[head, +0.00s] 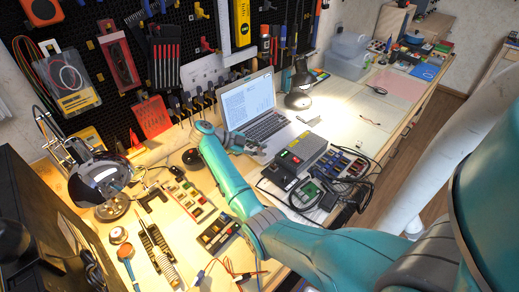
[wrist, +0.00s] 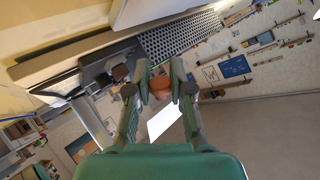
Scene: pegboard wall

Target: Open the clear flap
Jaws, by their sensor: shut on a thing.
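I cannot make out a clear flap in either view. In the head view my gripper (head: 243,143) is low beside the laptop keyboard, just left of a dark box (head: 286,166) with red and green parts on top. In the wrist view my gripper (wrist: 159,75) has its two fingers close on both sides of a small rounded orange-brown thing (wrist: 160,86). It is shut on this thing. What the thing belongs to is not clear. A bright white patch (wrist: 165,119) shows just below it between the fingers.
An open laptop (head: 250,106) stands behind my gripper. A grey box (head: 307,150) and tangled cables (head: 305,195) lie to the right. A black lamp (head: 299,92) stands behind. Trays of small parts (head: 193,201) lie at left. The bench is clearer at far right.

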